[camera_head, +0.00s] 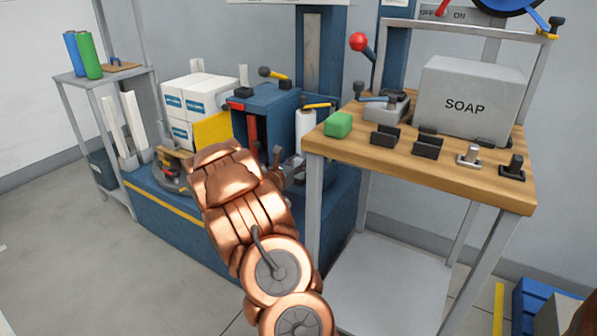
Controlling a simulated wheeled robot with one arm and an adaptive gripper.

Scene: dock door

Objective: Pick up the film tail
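No film tail can be made out clearly in the head view. A white upright roll (306,128), which looks like film, stands at the right side of the blue machine (265,107). My copper arm reaches forward in front of this machine. Grey finger-like parts, apparently my gripper (285,167), show just right of the arm's far end, below and left of the roll. The arm covers much of that area, so I cannot tell whether the fingers are open or touch anything.
White boxes (190,100) and a yellow panel (213,131) are left of the machine. A wooden-topped bench (440,178) on the right carries a green block (338,124), black brackets and a grey SOAP box (468,99). The floor (90,245) at left is clear.

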